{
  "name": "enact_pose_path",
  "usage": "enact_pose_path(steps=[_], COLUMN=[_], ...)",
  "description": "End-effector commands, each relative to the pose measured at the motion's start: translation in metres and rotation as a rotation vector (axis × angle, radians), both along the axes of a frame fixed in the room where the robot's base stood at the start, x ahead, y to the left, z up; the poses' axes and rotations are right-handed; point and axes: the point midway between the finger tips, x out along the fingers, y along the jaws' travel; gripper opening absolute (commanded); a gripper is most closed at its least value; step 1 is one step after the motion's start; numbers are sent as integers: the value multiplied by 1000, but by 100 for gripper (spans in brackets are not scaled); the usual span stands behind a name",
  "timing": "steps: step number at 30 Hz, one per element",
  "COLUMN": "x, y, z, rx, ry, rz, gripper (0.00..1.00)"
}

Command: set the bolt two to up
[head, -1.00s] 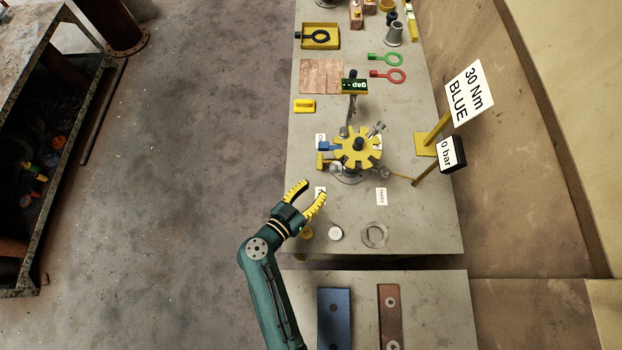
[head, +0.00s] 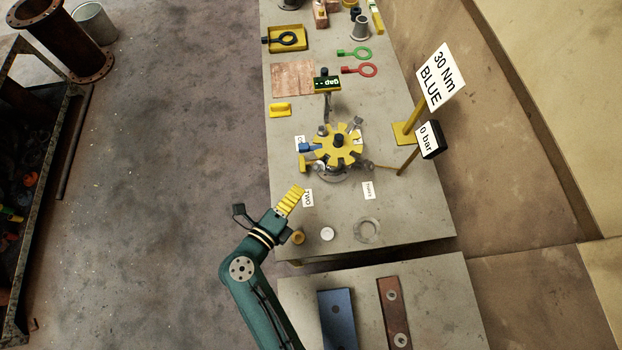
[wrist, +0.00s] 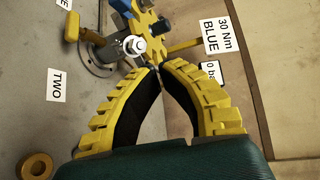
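A yellow notched wheel (head: 338,146) stands on a round metal flange (head: 330,174) on the bench. It also shows at the top of the wrist view (wrist: 144,18). A silver bolt end with a nut (wrist: 134,45) shows beside the wheel in the wrist view; I cannot tell for certain that it is bolt two. The label TWO (head: 307,198) lies on the bench near my gripper and shows in the wrist view (wrist: 58,86). My gripper (head: 298,190) is apart from the flange. Its yellow fingertips (wrist: 159,68) meet, with nothing visible between them.
A blue part (head: 310,147) sits left of the wheel. A 30 Nm BLUE sign (head: 436,78) and a 0 bar gauge (head: 430,140) stand at right. Rings (head: 368,230) lie at the bench's front. A green display (head: 326,84) stands behind the wheel.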

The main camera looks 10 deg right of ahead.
Motion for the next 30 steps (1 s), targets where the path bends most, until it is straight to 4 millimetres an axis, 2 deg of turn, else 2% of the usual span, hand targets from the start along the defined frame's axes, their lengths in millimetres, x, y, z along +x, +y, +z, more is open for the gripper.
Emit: enact_pose_path(steps=[1,6,9,11,18,21,26,30], x=[-2,-13,-22,-28,-45,-46,-35,-12], y=[1,6,10,13,23,24,16,0], z=[-8,-17,-33,-42,-85,-90,-90,-95], rx=[123,569,814,910,952,951,948,946], ry=[-111,-501,-705,-780,-785,-777,-777,-779], rz=[-34,-146,-193,-205,-173,-168,-171,-172], gripper=[0,0,0,0,0,0,0,0])
